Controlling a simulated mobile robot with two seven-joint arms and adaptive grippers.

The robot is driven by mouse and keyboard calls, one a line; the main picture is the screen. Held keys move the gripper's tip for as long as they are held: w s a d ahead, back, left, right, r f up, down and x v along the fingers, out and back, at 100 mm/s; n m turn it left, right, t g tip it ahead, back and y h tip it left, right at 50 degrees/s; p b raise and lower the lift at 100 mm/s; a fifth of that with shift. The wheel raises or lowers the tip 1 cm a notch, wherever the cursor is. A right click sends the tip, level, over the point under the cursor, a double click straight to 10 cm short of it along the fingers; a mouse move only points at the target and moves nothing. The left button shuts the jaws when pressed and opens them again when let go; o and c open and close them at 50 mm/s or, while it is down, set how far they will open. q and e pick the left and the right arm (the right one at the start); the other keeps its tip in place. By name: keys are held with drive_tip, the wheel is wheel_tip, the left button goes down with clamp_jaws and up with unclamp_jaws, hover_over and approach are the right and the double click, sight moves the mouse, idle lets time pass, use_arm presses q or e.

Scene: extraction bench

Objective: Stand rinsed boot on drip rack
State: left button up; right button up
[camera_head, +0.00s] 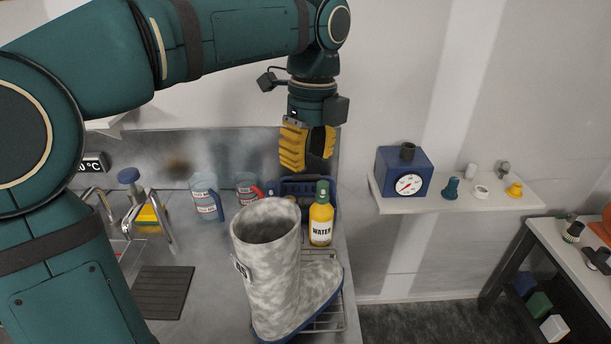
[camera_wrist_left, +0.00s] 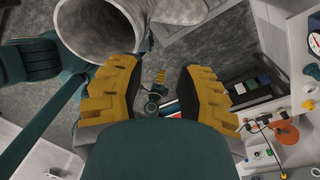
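A grey-white mottled boot (camera_head: 272,265) with a blue sole stands upright, open top up, toe to the right. Its sole is over the wire drip rack (camera_head: 329,318) at the bench's front right and appears to rest on it. My left gripper (camera_head: 307,172) is above and behind the boot, apart from it, with yellow ribbed fingers. In the left wrist view these fingers (camera_wrist_left: 158,98) are spread with nothing held between them; the boot's opening (camera_wrist_left: 100,30) is at upper left. A small, distant yellow-fingered gripper (camera_wrist_left: 160,77), apparently my right one, shows between them; its opening is unclear.
Two jugs (camera_head: 206,197) (camera_head: 247,188) stand at the back. A dark ribbed mat (camera_head: 162,291) lies left. A wall shelf (camera_head: 460,200) holds a blue dial box (camera_head: 404,172).

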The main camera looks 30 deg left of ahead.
use_arm(q)
wheel_tip(320, 180, up, 2)
drive_tip(key=shift+w+r, duration=0.1)
drive_tip(key=shift+r, duration=0.1)
idle(0.6)
